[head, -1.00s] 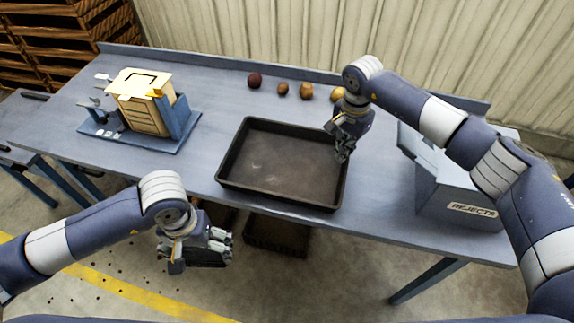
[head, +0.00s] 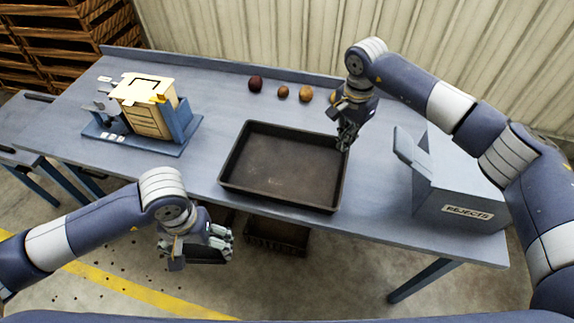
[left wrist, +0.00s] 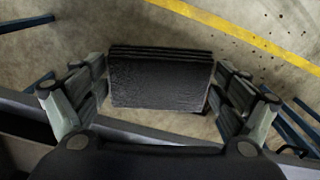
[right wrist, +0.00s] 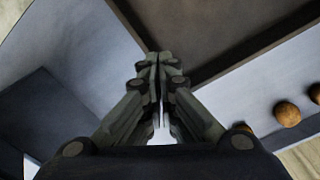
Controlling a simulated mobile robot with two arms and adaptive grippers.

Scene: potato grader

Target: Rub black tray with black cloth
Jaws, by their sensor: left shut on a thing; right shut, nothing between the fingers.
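The black tray (head: 285,174) lies flat on the blue-grey table; its floor is dark brownish with a small pale mark. My left gripper (head: 222,243) is low in front of the table, off its front edge and away from the tray. It is shut on the black cloth (left wrist: 160,82), a thick folded dark pad between its fingers in the left wrist view. My right gripper (head: 345,143) is shut and empty at the tray's right rim, near the far right corner. In the right wrist view its fingertips (right wrist: 160,58) are together beside the tray wall; contact is unclear.
A blue-grey rejects box (head: 455,185) stands at the right of the table. A cream boxy machine (head: 147,105) stands on a blue base at the left. Several potatoes (head: 283,92) lie along the back. A dark crate (head: 277,236) is below the table.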

